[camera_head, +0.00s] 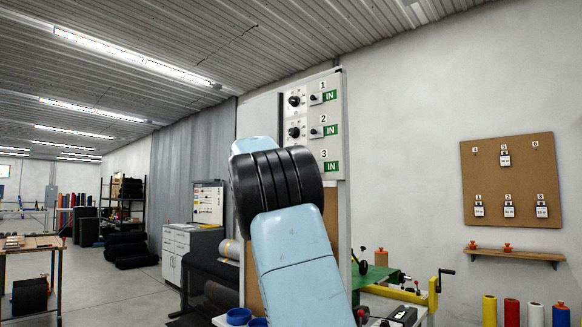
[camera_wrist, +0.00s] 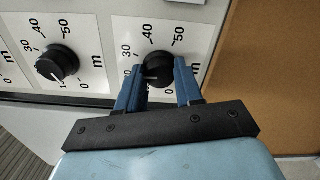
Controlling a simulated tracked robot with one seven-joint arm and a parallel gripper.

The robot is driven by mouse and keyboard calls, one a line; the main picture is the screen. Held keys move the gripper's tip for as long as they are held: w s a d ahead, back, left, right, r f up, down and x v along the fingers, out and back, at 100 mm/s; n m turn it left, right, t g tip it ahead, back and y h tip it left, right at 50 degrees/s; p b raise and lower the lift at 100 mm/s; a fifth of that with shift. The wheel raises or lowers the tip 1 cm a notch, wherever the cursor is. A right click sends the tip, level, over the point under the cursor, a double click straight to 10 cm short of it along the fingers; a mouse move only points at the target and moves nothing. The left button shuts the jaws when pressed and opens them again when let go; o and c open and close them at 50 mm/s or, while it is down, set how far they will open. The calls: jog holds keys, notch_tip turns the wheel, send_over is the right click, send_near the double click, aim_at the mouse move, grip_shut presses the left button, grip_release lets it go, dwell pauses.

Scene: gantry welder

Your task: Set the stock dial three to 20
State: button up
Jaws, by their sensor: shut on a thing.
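The stock panel (camera_head: 335,80) stands upright at centre in the head view, with rows marked 1, 2 and 3. Dial one (camera_head: 295,98) and dial two (camera_head: 294,132) show; my arm covers the place of dial three. In the wrist view my gripper (camera_wrist: 158,69) has its two blue fingers on either side of a black dial (camera_wrist: 157,73), shut on it. This dial is the one nearest the brown board, which fits dial three; its row number is out of view. Its scale shows 0, 30, 40 and 50; its pointer setting is unclear.
A neighbouring black dial (camera_wrist: 57,64) sits to the left in the wrist view, clear of the fingers. A brown board (camera_wrist: 265,75) lies to the right. In the head view a corkboard with tags (camera_head: 512,180) hangs on the right wall, above a small shelf (camera_head: 515,254).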

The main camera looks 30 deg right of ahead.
jog(key=shift+w+a+f+n, duration=0.1)
jog(key=shift+a+n, duration=0.05)
jog(key=shift+n, duration=0.7)
jog(key=shift+w+a+f+n, duration=0.1)
jog(key=shift+n, duration=0.75)
jog(key=o, duration=0.8)
jog(key=shift+w, duration=0.1)
jog(key=shift+o, duration=1.2)
jog(key=shift+d+r, duration=0.1)
jog(key=shift+s, duration=0.2)
jog(key=v, duration=1.3)
jog(key=shift+a, duration=0.45)
